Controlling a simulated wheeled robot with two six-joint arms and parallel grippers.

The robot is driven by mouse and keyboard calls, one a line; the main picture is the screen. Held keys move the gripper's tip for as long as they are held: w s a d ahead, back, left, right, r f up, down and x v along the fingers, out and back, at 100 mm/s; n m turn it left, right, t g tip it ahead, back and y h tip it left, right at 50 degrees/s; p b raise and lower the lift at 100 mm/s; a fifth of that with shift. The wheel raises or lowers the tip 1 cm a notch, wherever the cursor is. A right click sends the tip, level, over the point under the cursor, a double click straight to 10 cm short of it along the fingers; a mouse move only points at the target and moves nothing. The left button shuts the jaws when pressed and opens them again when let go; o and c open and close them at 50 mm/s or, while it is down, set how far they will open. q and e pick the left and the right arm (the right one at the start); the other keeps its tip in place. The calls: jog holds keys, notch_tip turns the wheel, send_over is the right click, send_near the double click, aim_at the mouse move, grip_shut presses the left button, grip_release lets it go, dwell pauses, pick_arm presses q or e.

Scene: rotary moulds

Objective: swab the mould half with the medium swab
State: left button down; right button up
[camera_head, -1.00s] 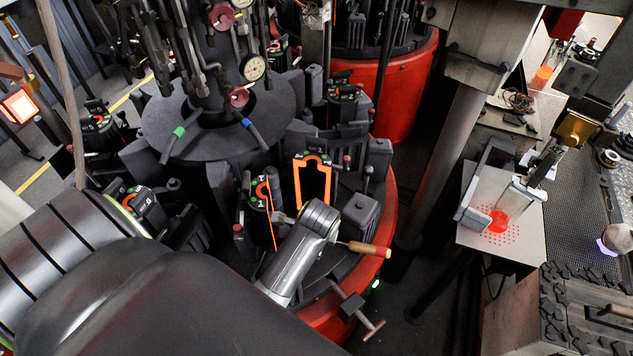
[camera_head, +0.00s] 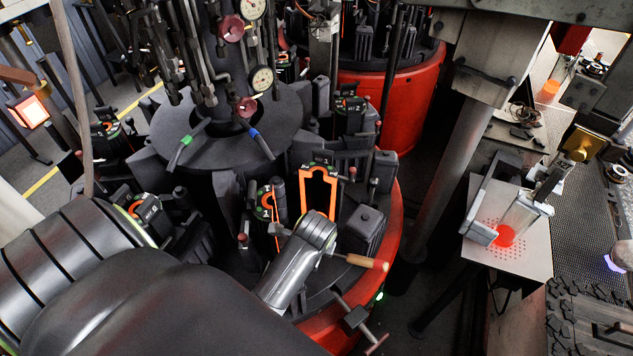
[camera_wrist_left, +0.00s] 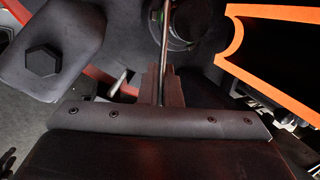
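My left gripper (camera_wrist_left: 160,88) appears shut on a swab; its fingers are mostly hidden behind my wrist in the head view. The swab's wooden handle (camera_head: 367,262) sticks out to the right of my wrist. A thin metal rod (camera_wrist_left: 164,45), seemingly the swab's shaft, runs up from the fingers in the left wrist view. An orange-edged mould half (camera_head: 318,188) stands open just behind my wrist. An orange edge (camera_wrist_left: 275,75) shows at the right of the left wrist view, apart from the fingers. The swab's head cannot be made out. My right gripper is not in view.
A second orange-marked mould part (camera_head: 266,204) stands close to the left of my wrist. A dark block (camera_head: 363,230) stands to the right. The round red base (camera_head: 395,225) curves around the front. A perforated plate (camera_head: 520,258) with a glowing red piece (camera_head: 504,236) lies farther right.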

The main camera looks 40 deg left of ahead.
pick_arm(q)
jog(key=shift+r, duration=0.1)
jog(key=shift+s+f, duration=0.1)
jog(key=shift+f, duration=0.4)
dwell(0.9)
jog(key=shift+w+d, duration=1.6)
jog(key=shift+d, duration=0.25)
